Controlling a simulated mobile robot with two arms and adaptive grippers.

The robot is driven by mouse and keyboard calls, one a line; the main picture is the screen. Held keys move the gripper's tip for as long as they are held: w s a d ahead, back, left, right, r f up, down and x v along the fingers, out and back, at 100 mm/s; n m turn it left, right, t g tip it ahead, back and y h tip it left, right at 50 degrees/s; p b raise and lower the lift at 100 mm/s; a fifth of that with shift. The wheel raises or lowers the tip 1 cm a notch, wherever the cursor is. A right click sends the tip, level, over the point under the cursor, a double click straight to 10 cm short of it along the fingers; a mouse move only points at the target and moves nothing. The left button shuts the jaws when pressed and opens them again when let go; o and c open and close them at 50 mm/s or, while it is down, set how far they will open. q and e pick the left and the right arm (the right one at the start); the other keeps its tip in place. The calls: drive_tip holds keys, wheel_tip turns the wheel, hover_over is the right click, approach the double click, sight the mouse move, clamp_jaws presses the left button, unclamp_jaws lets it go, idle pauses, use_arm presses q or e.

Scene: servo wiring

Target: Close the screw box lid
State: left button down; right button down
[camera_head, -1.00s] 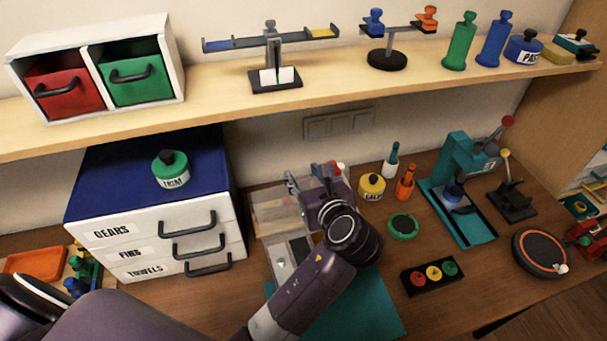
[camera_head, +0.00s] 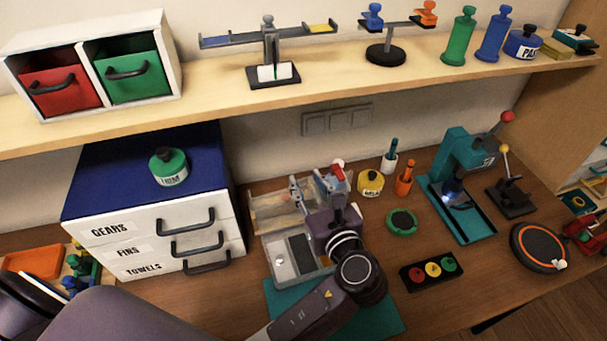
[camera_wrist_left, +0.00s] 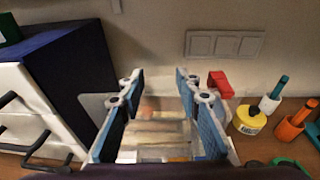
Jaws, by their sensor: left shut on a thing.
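The screw box (camera_head: 279,262) is a pale tray with compartments on the bench, right of the drawer unit. Its see-through lid (camera_head: 268,208) stands raised at the back of the box, not lying on it. My left gripper (camera_head: 318,186) is at the right part of the lid and hides part of it and the box. In the left wrist view its blue-padded fingers (camera_wrist_left: 163,112) stand apart, with pale see-through surfaces between and below them. The exact contact is hard to see. My right gripper is not in view.
The drawer unit (camera_head: 160,240) stands close on the left. A teal mat (camera_head: 385,318) lies in front. The shelf (camera_head: 330,78) overhangs the back.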

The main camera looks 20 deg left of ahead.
use_arm(q)
drive_tip(key=s+d+f+t+y+b, duration=0.2)
drive_tip(key=s+d+t+y+b, duration=0.1)
drive_tip(key=s+d+b, duration=0.1)
drive_tip(key=shift+s+d+f+t+b, duration=0.3)
drive_tip(key=shift+s+d+f+b, duration=0.05)
drive_tip(key=shift+s+b, duration=0.3)
